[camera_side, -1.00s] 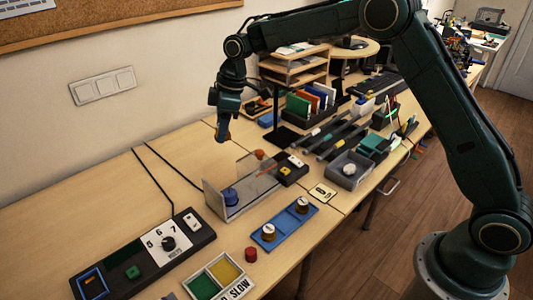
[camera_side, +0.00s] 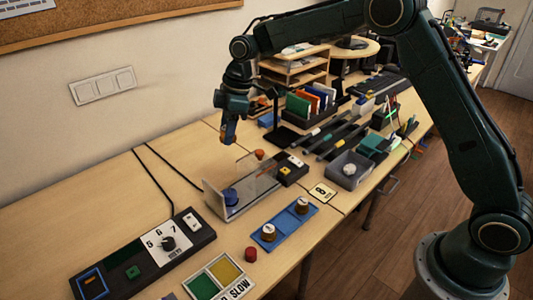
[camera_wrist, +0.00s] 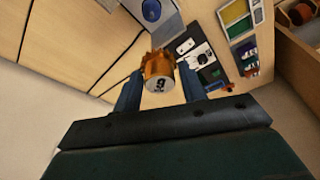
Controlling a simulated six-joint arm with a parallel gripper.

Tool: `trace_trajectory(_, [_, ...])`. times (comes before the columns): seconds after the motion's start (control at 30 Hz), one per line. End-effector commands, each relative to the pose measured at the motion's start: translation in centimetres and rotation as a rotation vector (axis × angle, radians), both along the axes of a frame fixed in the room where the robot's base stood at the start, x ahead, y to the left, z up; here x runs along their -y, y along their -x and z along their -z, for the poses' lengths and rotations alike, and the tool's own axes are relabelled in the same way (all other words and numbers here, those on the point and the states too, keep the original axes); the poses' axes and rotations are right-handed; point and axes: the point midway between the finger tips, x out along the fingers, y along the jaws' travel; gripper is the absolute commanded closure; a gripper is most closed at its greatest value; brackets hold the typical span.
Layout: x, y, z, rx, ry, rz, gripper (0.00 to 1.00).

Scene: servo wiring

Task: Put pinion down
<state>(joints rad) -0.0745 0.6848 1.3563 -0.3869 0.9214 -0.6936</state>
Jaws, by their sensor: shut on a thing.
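My gripper (camera_side: 229,128) is shut on an orange toothed pinion (camera_wrist: 158,68) and holds it in the air above the bench. In the wrist view the pinion sits between the two fingers, and its pale end face carries a 9. In the side view the pinion (camera_side: 228,137) shows small at the fingertips, behind and above the clear-walled fixture. A blue tray (camera_side: 284,225) near the bench's front edge holds two brown pinions with white tops (camera_side: 268,231). A two-section green and yellow tray (camera_side: 217,280) marked SLOW lies at the front.
A black control panel (camera_side: 145,254) with a dial stands at left. A red knob (camera_side: 250,254) and a grey bin (camera_side: 349,169) are nearby. Bare bench lies left of the fixture.

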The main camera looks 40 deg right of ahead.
Motion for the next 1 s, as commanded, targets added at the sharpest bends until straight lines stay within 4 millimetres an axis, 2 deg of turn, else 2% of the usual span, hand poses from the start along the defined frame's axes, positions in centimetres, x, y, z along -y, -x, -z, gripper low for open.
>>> trace_trajectory(0.77, [3.7, 8.0, 2.3, 0.001, -0.001, -0.662, 0.82])
trace_trajectory(0.87, [4.1, 9.1, 2.5, 0.001, -0.001, -0.745, 0.94])
trace_trajectory(1.0, [4.6, 10.6, 2.8, 0.000, -0.002, -0.859, 0.94])
